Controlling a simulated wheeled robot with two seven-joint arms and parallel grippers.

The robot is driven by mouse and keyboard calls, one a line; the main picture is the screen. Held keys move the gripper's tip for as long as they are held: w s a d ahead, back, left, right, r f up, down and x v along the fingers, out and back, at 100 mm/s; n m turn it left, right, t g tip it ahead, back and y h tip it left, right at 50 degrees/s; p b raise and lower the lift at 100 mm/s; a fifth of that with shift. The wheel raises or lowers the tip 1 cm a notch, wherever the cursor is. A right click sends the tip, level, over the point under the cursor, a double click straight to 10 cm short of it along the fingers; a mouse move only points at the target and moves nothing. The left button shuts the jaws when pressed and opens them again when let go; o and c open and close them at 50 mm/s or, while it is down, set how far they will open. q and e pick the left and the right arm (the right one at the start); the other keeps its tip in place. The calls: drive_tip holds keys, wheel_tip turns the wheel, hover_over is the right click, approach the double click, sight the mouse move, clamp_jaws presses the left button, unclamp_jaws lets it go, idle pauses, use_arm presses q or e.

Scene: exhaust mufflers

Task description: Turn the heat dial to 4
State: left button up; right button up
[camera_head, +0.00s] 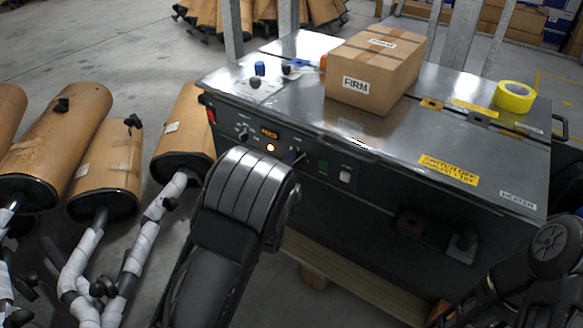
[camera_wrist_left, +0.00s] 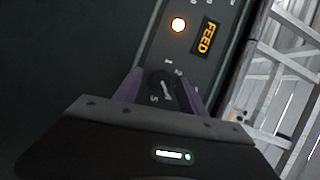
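The heat dial (camera_wrist_left: 163,84) is a small dark knob with a pale pointer mark on the panel of a dark machine. In the left wrist view the printed 1, 2 and 5 show around it; the pointer's exact setting is hard to read. My left gripper (camera_wrist_left: 160,88) is open, its two purple fingers on either side of the dial with gaps to it. In the head view the dial (camera_head: 297,156) shows just past my left wrist, which hides those fingers. My right arm enters at the lower right; its gripper is not in view.
The panel (camera_head: 325,172) also carries a lit FEED display (camera_head: 269,132), a yellow light (camera_head: 270,148) and another knob (camera_head: 243,135). A FIRM carton (camera_head: 385,72) and a yellow tape roll (camera_head: 514,96) lie on top.

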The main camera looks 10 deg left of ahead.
use_arm(q)
drive_tip(key=s+p, duration=0.1)
drive_tip(key=s, duration=0.6)
drive_tip(key=shift+s+r+p, duration=0.25)
drive_tip(key=shift+s+p, duration=0.1)
drive_tip(key=shift+s, duration=0.05)
idle(0.4)
